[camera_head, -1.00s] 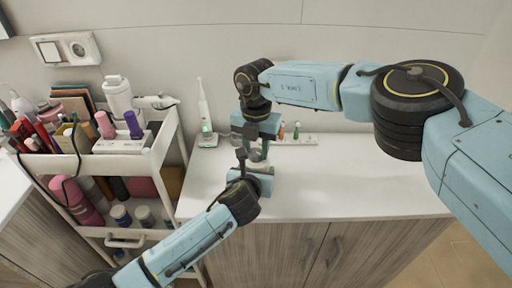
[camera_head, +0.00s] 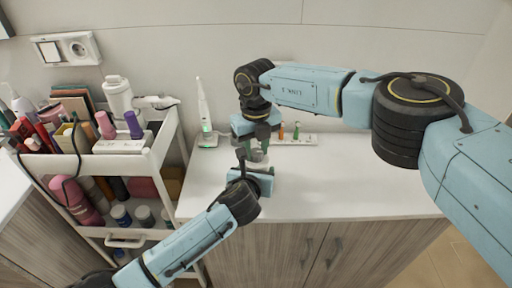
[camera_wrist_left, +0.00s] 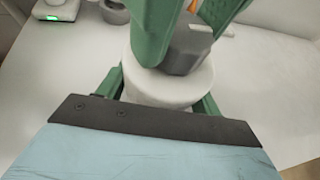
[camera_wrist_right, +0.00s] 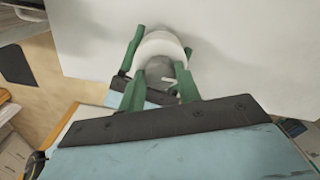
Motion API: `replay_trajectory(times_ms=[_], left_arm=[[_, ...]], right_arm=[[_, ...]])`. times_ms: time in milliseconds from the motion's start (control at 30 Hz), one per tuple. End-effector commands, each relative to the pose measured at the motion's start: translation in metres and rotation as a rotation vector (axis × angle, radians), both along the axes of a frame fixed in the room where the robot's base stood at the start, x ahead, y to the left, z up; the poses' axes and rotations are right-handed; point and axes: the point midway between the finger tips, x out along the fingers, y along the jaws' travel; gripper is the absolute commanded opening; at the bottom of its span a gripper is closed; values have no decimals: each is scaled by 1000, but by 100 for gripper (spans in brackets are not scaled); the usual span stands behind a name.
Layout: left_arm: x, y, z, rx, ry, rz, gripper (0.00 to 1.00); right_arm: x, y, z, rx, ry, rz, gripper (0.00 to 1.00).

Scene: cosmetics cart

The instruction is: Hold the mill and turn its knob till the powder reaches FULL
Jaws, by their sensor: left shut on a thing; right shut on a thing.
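The mill (camera_head: 257,157) is a small white cylinder with a grey knob on top, held upright above the white counter. My left gripper (camera_head: 256,164) is shut around its white body, low down. The body also shows between the green fingers in the left wrist view (camera_wrist_left: 165,88). My right gripper (camera_head: 256,146) comes from above, its fingers shut on the grey knob (camera_wrist_left: 188,50). The right wrist view shows the white mill (camera_wrist_right: 163,46) between both pairs of fingers. No powder level or FULL mark can be made out; the grippers hide much of the mill.
An electric toothbrush (camera_head: 204,108) stands on its green-lit base at the counter's back left. Behind the grippers is a white tray (camera_head: 308,139) with small coloured items. A crowded cosmetics cart (camera_head: 165,150) stands at left. The counter (camera_head: 350,190) is clear on the right.

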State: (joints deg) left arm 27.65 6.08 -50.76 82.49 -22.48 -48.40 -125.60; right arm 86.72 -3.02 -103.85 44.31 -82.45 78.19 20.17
Motion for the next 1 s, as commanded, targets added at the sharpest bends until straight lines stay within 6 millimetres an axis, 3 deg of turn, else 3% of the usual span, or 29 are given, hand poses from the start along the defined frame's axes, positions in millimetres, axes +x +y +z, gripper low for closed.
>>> replay_trajectory(times_ms=[700, 733, 900, 1000], left_arm=[[0, 1, 0, 1, 1, 2, 33], [0, 1, 0, 1, 1, 2, 33], [0, 1, 0, 1, 1, 2, 33], [0, 1, 0, 1, 1, 2, 33]], right_arm=[[0, 0, 1, 0, 1, 76, 10], [0, 0, 1, 0, 1, 76, 36], [0, 0, 0, 1, 1, 76, 56], [0, 0, 0, 0, 0, 76, 56]])
